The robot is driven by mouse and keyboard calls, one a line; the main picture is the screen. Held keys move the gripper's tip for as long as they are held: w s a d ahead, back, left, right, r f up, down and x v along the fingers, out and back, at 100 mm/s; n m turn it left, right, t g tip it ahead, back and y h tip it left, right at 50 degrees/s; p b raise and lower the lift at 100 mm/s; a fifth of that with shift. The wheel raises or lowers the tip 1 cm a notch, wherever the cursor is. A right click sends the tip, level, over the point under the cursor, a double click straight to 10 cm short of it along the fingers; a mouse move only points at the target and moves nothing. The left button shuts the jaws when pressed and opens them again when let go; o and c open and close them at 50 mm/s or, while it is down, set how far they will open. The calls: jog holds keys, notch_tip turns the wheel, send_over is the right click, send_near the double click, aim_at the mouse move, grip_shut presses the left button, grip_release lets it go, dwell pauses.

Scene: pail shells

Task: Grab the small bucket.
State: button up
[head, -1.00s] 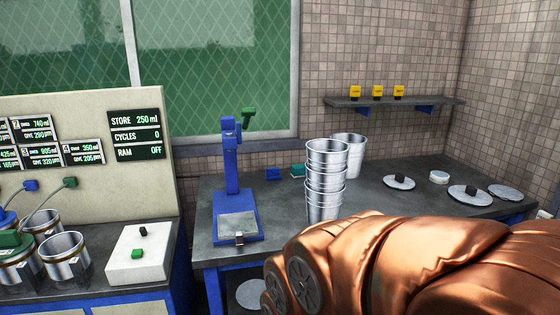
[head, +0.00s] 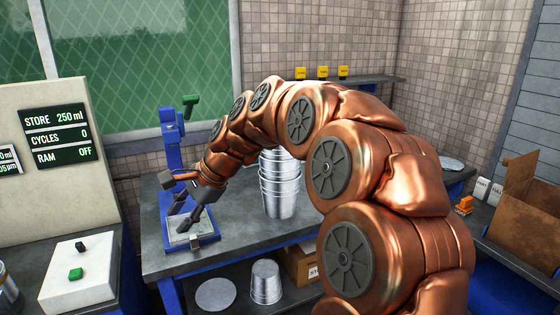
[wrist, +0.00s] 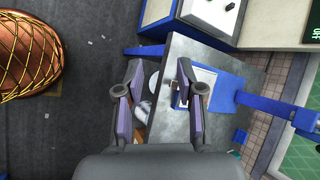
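A small metal bucket (head: 266,282) stands upside down on the lower shelf under the table in the head view. A stack of several metal buckets (head: 281,190) stands on the tabletop, partly covered by my arm. My gripper (head: 183,214) points down over the base of the blue press stand, left of the stack. In the wrist view my gripper (wrist: 159,72) has its fingers wide apart with nothing held. A silvery shape (wrist: 144,112) shows below between the fingers; I cannot tell if it is the small bucket.
The blue press stand (head: 172,140) is close to my gripper. A flat disc (head: 216,294) and a cardboard box (head: 300,266) flank the small bucket on the shelf. A white control box (head: 77,272) sits on the left bench. An open carton (head: 520,205) stands at right.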

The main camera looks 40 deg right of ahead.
jog(key=w+d+r+m+t, duration=0.2)
jog(key=w+d+m, duration=0.2)
jog(key=d, duration=0.4)
jog(key=w+d+r+m+t, duration=0.25)
jog(key=d+m, duration=0.25)
jog(key=d, duration=0.4)
jog(key=r+m+t+h, duration=0.1)
jog(key=m+t+h, duration=0.3)
jog(key=m, duration=0.5)
send_over(280, 153)
jog(key=a, duration=0.2)
jog(key=shift+g, duration=0.25)
jog(key=x, duration=0.4)
jog(key=shift+w+d+f+p, duration=0.1)
jog(key=shift+p, duration=0.3)
jog(key=shift+w+f, duration=0.2)
jog(key=shift+w, duration=0.3)
grip_shut()
